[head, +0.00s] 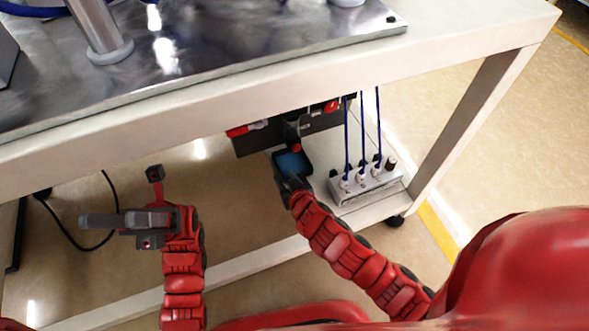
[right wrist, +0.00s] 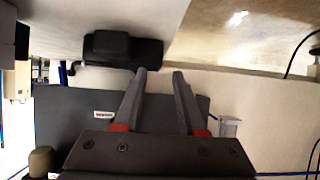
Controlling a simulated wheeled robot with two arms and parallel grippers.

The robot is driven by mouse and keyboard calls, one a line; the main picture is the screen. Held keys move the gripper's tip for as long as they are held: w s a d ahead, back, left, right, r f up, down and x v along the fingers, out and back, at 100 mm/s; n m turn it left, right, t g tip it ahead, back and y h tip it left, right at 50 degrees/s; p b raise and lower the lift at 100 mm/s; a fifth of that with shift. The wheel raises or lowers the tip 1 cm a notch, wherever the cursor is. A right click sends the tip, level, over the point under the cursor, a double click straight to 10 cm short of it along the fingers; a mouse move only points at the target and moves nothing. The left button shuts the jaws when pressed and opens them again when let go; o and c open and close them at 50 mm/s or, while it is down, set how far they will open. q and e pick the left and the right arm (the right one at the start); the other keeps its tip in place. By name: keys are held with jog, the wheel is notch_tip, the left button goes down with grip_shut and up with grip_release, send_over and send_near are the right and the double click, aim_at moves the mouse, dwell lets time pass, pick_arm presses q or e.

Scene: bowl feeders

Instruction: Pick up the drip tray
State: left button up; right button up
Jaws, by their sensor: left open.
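My left gripper (head: 150,222) is open and empty, away to the left in front of the bench.
The metal-topped bench (head: 250,75) overhangs the work area. A valve block (head: 365,185) with blue hoses stands on the lower shelf right of the tray. A black block (right wrist: 122,50) is beyond my right fingers. A cable (head: 90,245) hangs at left.

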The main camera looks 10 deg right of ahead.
aim_at(280, 172)
jog(key=b+x, duration=0.1)
jog(key=x, duration=0.2)
jog(key=shift+f+b, duration=0.2)
jog(key=shift+b, duration=0.1)
jog(key=shift+b+x, duration=0.4)
jog(key=shift+x, duration=0.6)
pick_arm(q)
jog(key=s+a+r+m+t+y, duration=0.3)
jog(key=s+a+m+t+y, duration=0.3)
jog(key=s+m+t+y, duration=0.3)
jog(key=y, duration=0.2)
jog(key=shift+y, duration=0.3)
pick_arm(e)
jog(key=shift+w+r, duration=0.1)
jog(key=shift+r, duration=0.1)
pick_arm(q)
jog(key=shift+s+a+r, duration=0.1)
pick_arm(e)
grip_shut()
